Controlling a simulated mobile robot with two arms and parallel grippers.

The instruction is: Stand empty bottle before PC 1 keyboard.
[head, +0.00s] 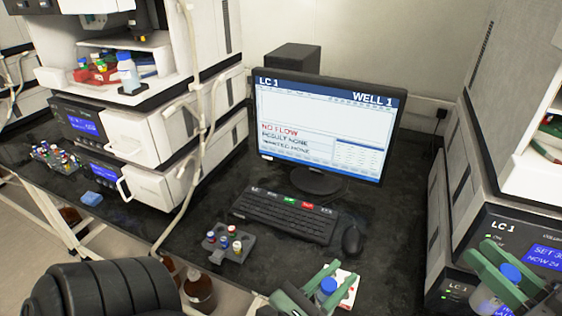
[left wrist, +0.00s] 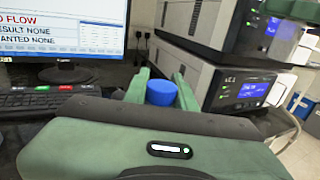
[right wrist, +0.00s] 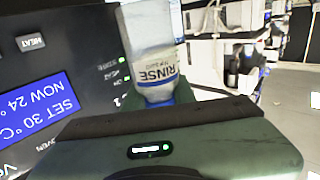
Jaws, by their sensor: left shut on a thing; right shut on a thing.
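The PC keyboard (head: 283,216) lies on the black bench below the monitor (head: 325,122), which reads LC 1 and WELL 1. My left gripper (head: 308,290) is at the bench's front, right of and nearer than the keyboard. It is shut on a blue-capped bottle (head: 327,287); the cap also shows in the left wrist view (left wrist: 161,92), but the body is mostly hidden. My right gripper (head: 508,278) is at the lower right, before the LC 1 instrument, shut on another blue-capped bottle (head: 486,302). In the right wrist view its label reads RINSE (right wrist: 155,70). I cannot tell which bottle is empty.
A grey vial rack (head: 229,244) stands in front of the keyboard at left. A mouse (head: 351,240) lies to its right. A white card with red marks (head: 346,282) lies beside my left gripper. A chair (head: 100,288) stands at the front left. Instruments flank the bench.

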